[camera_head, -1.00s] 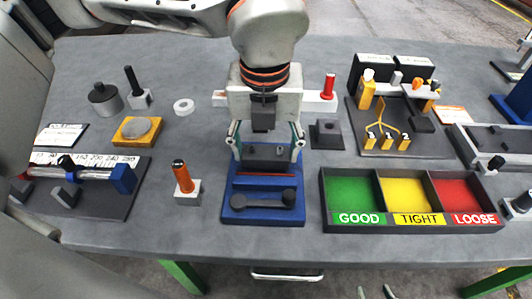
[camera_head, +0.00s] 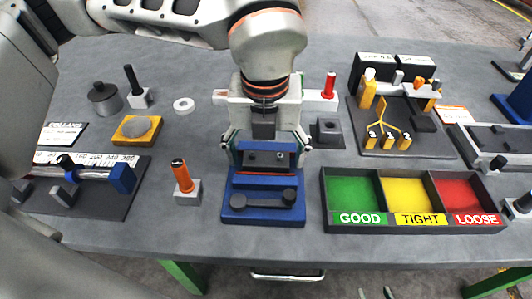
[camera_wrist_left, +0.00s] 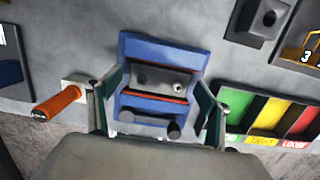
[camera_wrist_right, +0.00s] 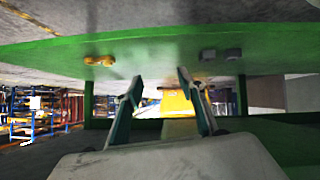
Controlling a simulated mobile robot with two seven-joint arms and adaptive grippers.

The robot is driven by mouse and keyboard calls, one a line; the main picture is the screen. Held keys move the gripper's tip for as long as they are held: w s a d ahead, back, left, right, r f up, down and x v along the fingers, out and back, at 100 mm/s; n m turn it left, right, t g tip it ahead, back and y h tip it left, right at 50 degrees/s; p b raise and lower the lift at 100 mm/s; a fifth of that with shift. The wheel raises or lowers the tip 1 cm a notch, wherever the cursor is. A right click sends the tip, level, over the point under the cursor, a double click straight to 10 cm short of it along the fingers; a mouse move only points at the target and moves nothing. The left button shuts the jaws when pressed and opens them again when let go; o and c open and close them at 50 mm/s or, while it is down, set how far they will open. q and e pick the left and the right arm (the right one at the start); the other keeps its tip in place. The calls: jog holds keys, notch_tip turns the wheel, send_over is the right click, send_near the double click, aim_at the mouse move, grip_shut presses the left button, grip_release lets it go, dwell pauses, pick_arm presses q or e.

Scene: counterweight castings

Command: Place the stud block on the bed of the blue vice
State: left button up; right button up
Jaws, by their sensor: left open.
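The stud block (camera_head: 268,158) is a dark grey block with two small round features on its face. It lies in the blue vice (camera_head: 235,207), in front of the blue rear jaw and behind the front part with its dark handle bar. The left wrist view also shows the block (camera_wrist_left: 160,80) within the blue vice (camera_wrist_left: 140,47), level along the red-edged strip. My left gripper (camera_head: 266,146) is open above the vice, one finger on each side of the block, with gaps between. My right gripper (camera_wrist_right: 157,95) is open and empty, away from the vice.
An orange-handled tool (camera_head: 181,178) in a light block stands left of the vice. A three-part tray (camera_head: 412,224) marked GOOD, TIGHT and LOOSE lies right of it. A dark block with a hole (camera_head: 328,133) and a light rail with a red peg (camera_head: 329,87) stand behind.

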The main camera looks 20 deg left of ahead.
aim_at(266, 166)
pick_arm(q)
notch_tip(266, 166, up, 12)
jog(key=s+p, duration=0.1)
jog(key=shift+s+d, duration=0.2)
dwell(0.6)
